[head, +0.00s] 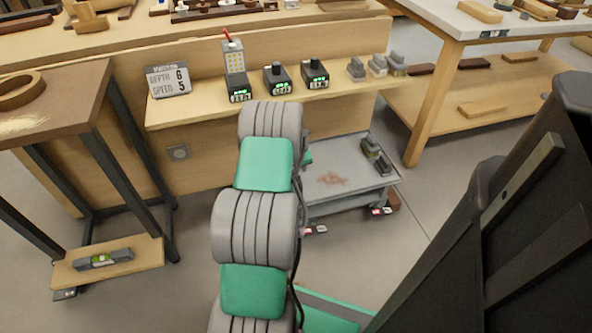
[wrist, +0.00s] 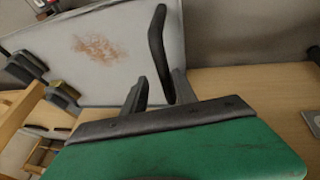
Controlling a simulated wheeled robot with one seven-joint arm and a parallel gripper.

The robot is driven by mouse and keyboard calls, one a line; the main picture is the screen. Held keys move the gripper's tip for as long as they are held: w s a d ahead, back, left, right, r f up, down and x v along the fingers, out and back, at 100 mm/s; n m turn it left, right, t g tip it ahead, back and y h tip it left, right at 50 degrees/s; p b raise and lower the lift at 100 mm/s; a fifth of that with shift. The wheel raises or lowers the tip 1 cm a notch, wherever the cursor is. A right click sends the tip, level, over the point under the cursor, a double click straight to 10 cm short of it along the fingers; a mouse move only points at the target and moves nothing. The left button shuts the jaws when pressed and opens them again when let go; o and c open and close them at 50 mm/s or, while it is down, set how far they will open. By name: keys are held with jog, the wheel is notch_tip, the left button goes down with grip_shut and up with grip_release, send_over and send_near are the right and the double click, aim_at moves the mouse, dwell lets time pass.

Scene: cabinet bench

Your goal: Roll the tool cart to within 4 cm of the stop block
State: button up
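The tool cart (head: 345,186) is a low grey cart with a rust-stained top, standing on the floor in front of the bench. Its top also fills the upper left of the wrist view (wrist: 120,75). A dark bar (wrist: 157,42), apparently the cart's handle, reaches down between the fingers of my gripper (wrist: 158,90). The fingers stand apart, with a gap beside the bar; contact is unclear. In the head view my arm hides the gripper and the cart's left end. A brown block (head: 394,200), possibly the stop block, sits on the floor close by the cart's right wheel.
Dark grey items (head: 376,156) lie on the cart's right end. A wooden bench (head: 200,110) with devices runs behind it, and a white-topped table (head: 440,20) stands at right. A dark-legged stand (head: 110,160) is at left. Floor in front of the cart is clear.

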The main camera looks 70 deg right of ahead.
jog(key=shift+w, duration=0.15)
jog(key=shift+a+r, duration=0.2)
jog(key=shift+r, duration=0.2)
jog(key=p+v, duration=0.3)
jog(key=v, duration=0.4)
jog(key=shift+r, duration=0.1)
